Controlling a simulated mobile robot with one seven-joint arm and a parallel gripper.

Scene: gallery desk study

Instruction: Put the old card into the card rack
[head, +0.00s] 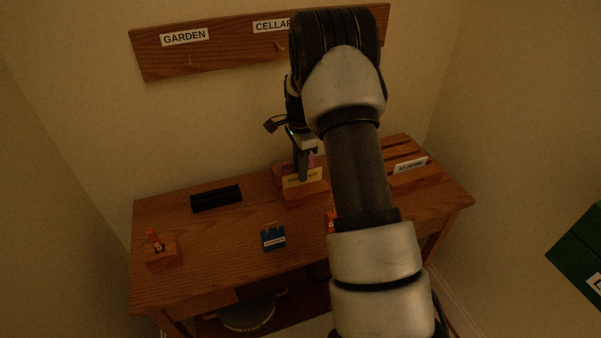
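My gripper (304,172) points down at the small wooden holder (306,196) near the back middle of the desk. A yellow card (303,179) with dark lettering ending in "OUT" stands in that holder, right at my fingertips. A reddish card (283,169) shows partly behind it. The fingers overlap the cards, so I cannot tell whether they grip one. A slotted wooden rack (398,180) with a white "AT HOME" label (410,166) stands at the back right, partly hidden by my arm. I cannot tell which card is the old one.
On the desk (205,240) are a black tray (216,198), a blue labelled item (273,238), a wooden block (161,254) with an orange-red piece, and an orange item (331,220) partly behind my arm. A peg board (225,45) hangs above. A green box (580,250) is at right.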

